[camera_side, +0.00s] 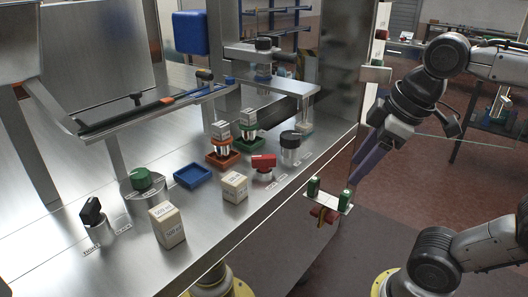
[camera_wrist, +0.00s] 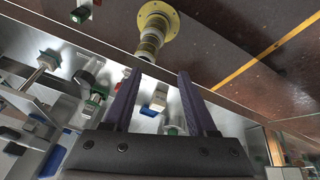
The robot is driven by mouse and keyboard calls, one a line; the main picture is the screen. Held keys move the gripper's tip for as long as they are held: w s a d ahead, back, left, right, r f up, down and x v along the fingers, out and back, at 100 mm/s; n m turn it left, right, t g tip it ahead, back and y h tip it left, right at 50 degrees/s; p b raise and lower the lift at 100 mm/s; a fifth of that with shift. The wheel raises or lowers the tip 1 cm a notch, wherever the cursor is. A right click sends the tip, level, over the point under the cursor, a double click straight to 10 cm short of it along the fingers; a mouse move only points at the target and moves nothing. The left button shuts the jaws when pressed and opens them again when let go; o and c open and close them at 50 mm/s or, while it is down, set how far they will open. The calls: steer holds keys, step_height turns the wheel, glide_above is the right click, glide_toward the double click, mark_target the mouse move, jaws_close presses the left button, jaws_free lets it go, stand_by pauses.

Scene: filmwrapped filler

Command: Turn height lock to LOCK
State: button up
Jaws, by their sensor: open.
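Several knobs with small labels stand on the steel worktop; I cannot read which one is the height lock. A black knob (camera_side: 92,211) is at the front left, a green knob (camera_side: 141,179) behind it, a red knob (camera_side: 263,162) near the right edge, and another dark knob (camera_side: 290,140) further back. My gripper (camera_side: 354,178) is right of the worktop, beyond its front edge, pointing down and left. Its purple fingers are apart and empty, also in the wrist view (camera_wrist: 157,75). It touches no knob.
Two pale labelled boxes (camera_side: 167,226) (camera_side: 234,187) and a blue tray (camera_side: 193,176) sit among the knobs. Orange (camera_side: 223,163) and green (camera_side: 249,146) trays hold items. A rail (camera_side: 150,110) spans the back left.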

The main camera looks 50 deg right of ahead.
steer(key=w+r+n+g, duration=0.1)
steer(key=w+r+n, duration=0.2)
steer(key=w+r, duration=0.4)
steer(key=n+g, duration=0.2)
steer(key=g, duration=0.2)
glide_above(264, 156)
step_height(264, 156, down, 2)
steer(key=f, duration=0.1)
step_height(264, 156, down, 13)
steer(key=shift+f, duration=0.15)
jaws_close()
